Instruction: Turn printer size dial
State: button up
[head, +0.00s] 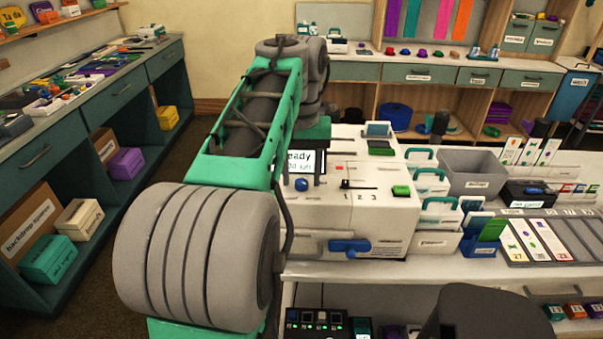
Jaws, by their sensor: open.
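The printer (395,225) is a pale, boxy machine standing on the white counter right of my arm. Its display (303,162) reads "...ady" on its top line, partly covered by my arm. A round blue knob (302,185) sits just below the display. A black slider (346,184) lies above the figures 1, 2 and 3. A green button (401,190) is at the right, and a blue lever (349,246) is low on the front. I cannot read a size label on any control. My arm reaches up and over the printer's left side; its fingers do not show.
A grey bin (472,172), white card holders (432,185) and a card rack (545,240) stand right of the printer. The left bench (90,120) is crowded with tools. Open floor (150,190) lies between that bench and my arm.

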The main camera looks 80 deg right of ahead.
aim_at(302, 182)
notch_tip(302, 182, up, 7)
jog(key=p, duration=0.6)
jog(key=shift+r, duration=0.1)
